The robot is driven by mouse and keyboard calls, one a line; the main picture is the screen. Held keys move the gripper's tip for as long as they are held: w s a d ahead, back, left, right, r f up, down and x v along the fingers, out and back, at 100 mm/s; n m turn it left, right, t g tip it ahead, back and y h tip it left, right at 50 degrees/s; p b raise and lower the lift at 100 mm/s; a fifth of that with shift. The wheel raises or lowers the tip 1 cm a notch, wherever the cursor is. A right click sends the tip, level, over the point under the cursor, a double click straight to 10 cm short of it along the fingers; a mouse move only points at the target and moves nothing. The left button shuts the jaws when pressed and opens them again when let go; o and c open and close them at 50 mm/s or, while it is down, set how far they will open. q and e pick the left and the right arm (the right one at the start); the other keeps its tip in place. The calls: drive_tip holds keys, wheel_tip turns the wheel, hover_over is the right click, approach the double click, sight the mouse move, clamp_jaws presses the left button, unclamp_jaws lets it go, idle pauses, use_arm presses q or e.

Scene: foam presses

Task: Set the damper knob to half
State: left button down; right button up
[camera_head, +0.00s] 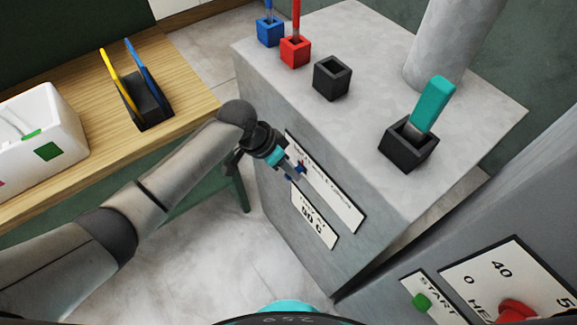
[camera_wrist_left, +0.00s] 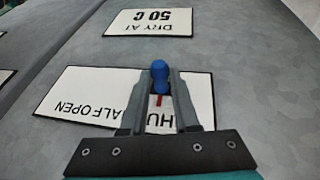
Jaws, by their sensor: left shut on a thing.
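The damper knob is a small blue knob (camera_wrist_left: 160,74) on a white label plate (camera_wrist_left: 205,95) on the side of the grey cabinet. My left gripper (camera_wrist_left: 159,88) is shut on it, a finger on each side. A short red mark shows between the fingers, beside the partly hidden word SHUT. The words HALF and OPEN lie to the left in the wrist view, the H covered. In the head view my left gripper (camera_head: 294,172) reaches the same label plate (camera_head: 335,203), and the knob is mostly hidden. My right gripper is not in view.
A plate reading DRY AT 50 C (camera_wrist_left: 150,22) is beside the knob's plate. The cabinet top (camera_head: 365,60) bears black sockets, one holding a teal piece (camera_head: 433,103). A wooden table (camera_head: 100,150) stands left. A control panel (camera_head: 505,290) is at lower right.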

use_arm(q)
drive_tip(key=s+d+p, duration=0.1)
drive_tip(key=s+p, duration=0.1)
drive_tip(key=s+d+p, duration=0.2)
drive_tip(key=shift+s+d, duration=0.3)
drive_tip(key=shift+s, duration=0.1)
drive_tip(key=c, duration=0.7)
unclamp_jaws()
drive_tip(key=shift+o, duration=0.2)
drive_tip(key=p+v, duration=0.3)
drive_tip(key=v, duration=1.2)
drive_tip(key=shift+r, duration=0.2)
